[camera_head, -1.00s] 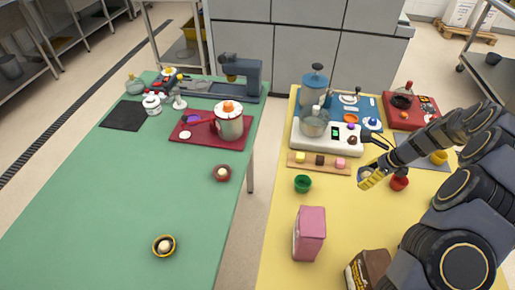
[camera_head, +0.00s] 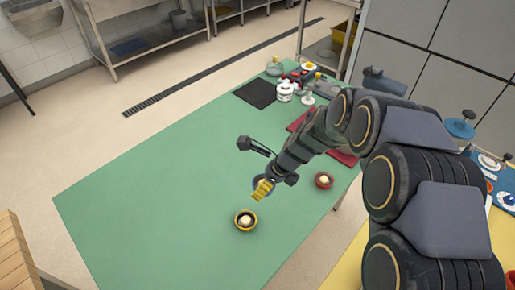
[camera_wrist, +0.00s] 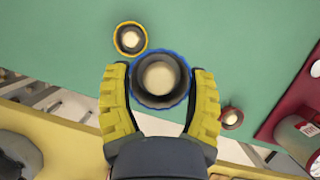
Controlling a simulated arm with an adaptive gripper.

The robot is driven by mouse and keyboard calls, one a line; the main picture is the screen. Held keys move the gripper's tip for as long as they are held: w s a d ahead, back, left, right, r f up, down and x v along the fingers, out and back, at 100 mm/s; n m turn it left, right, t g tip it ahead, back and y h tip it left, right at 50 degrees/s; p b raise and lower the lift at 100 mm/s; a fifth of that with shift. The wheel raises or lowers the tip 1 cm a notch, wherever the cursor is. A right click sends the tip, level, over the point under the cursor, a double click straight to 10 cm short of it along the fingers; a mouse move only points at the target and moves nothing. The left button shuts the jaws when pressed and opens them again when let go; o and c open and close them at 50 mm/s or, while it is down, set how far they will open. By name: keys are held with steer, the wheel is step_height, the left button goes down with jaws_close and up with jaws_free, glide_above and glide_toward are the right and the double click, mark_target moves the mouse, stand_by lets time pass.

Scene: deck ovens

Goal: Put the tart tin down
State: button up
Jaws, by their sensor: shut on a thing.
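The tart tin (camera_wrist: 160,78) has a blue fluted rim and a dark inside with a pale ball in it. My gripper (camera_wrist: 160,95) is shut on it, with a yellow finger at each side. In the head view my gripper (camera_head: 263,188) is over the green table (camera_head: 170,200), and the tin (camera_head: 257,181) is mostly hidden behind the fingers. The tin looks much larger than the other tins in the wrist view, so it appears held above the table.
A yellow-rimmed tin (camera_head: 246,228) and a red tin (camera_head: 324,185) stand on the green table, each with a pale ball. A dark mat (camera_head: 256,93), a white pot (camera_head: 285,92) and a red board (camera_head: 345,156) are farther back. The table's left part is clear.

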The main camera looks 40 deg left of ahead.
steer(key=s+a+n, duration=0.1)
steer(key=s+a, duration=0.4)
steer(key=s, duration=0.4)
glide_above(211, 185)
steer(key=d, duration=0.2)
steer(key=f, duration=0.8)
steer(key=shift+w+a+f, duration=0.1)
steer(key=shift+a+f, duration=0.1)
steer(key=shift+f, duration=0.2)
steer(key=shift+a+f+g, duration=0.25)
steer(key=shift+f+g, duration=0.05)
steer(key=shift+f, duration=0.15)
steer(key=shift+w+f, duration=0.1)
steer(key=shift+f, duration=1.5)
steer(key=shift+f, duration=0.1)
steer(key=o, duration=1.1)
